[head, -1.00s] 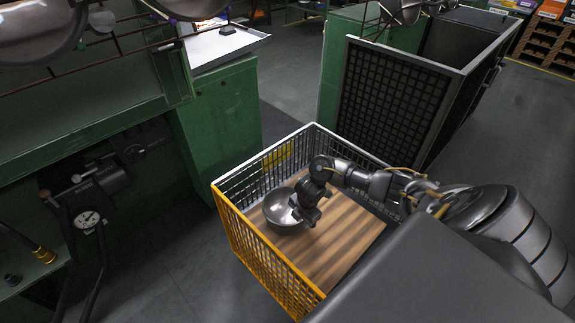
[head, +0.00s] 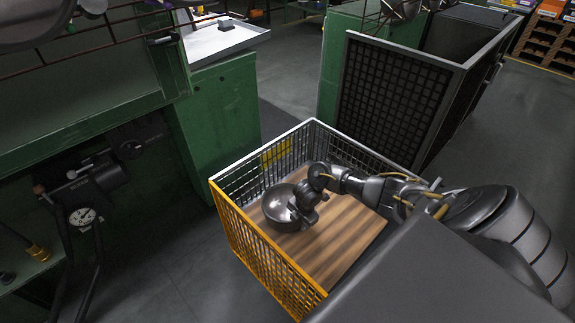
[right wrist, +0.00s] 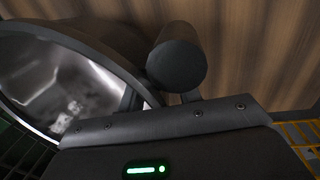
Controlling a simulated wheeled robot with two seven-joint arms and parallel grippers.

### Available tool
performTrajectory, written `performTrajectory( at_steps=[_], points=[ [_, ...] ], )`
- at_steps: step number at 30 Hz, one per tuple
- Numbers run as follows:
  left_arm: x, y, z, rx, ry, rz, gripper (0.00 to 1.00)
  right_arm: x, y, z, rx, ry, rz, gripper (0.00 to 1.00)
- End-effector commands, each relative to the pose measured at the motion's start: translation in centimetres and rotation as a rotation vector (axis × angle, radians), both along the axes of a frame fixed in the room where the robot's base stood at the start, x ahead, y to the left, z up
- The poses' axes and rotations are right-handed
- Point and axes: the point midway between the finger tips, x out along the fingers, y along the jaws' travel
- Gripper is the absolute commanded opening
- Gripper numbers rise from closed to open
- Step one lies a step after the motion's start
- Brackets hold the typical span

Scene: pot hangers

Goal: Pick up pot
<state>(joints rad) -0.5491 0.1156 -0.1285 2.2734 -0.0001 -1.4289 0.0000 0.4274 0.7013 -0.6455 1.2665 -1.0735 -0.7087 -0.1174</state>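A round metal pot (head: 278,208) is inside the yellow-fronted wire basket (head: 226,228), near its left side. It looks tilted and slightly above the wooden floor. My right gripper (head: 300,206) is at the pot's right side and appears shut on it. In the right wrist view the pot's shiny interior and dark rim (right wrist: 60,85) fill the left, close against the gripper. A dark cylindrical part stands beside the rim there; I cannot tell if it is the pot's handle. The fingertips are mostly hidden. My left gripper is not in view.
The basket has wire walls around a striped wooden floor (head: 325,240); its right part is bare. A green cabinet (head: 217,125) with a grey tray (head: 225,42) stands behind left. A dark mesh-sided bin (head: 395,100) stands behind right. More pots hang along the top.

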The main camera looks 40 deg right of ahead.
Motion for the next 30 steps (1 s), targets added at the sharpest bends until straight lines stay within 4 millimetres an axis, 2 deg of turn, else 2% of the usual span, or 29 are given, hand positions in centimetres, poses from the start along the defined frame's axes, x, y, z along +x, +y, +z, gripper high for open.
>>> performTrajectory(
  at_steps=[1, 7, 30],
  points=[
    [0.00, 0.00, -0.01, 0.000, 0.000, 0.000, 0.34, 0.01, -0.01, 0.02, 0.000, 0.000, 0.000, 0.27],
    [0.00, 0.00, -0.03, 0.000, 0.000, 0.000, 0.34, 0.01, -0.01, 0.03, 0.000, 0.000, 0.000, 0.01],
    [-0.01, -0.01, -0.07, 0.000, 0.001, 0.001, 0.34, 0.03, -0.03, 0.04, 0.000, -0.001, 0.000, 0.00]
  ],
)
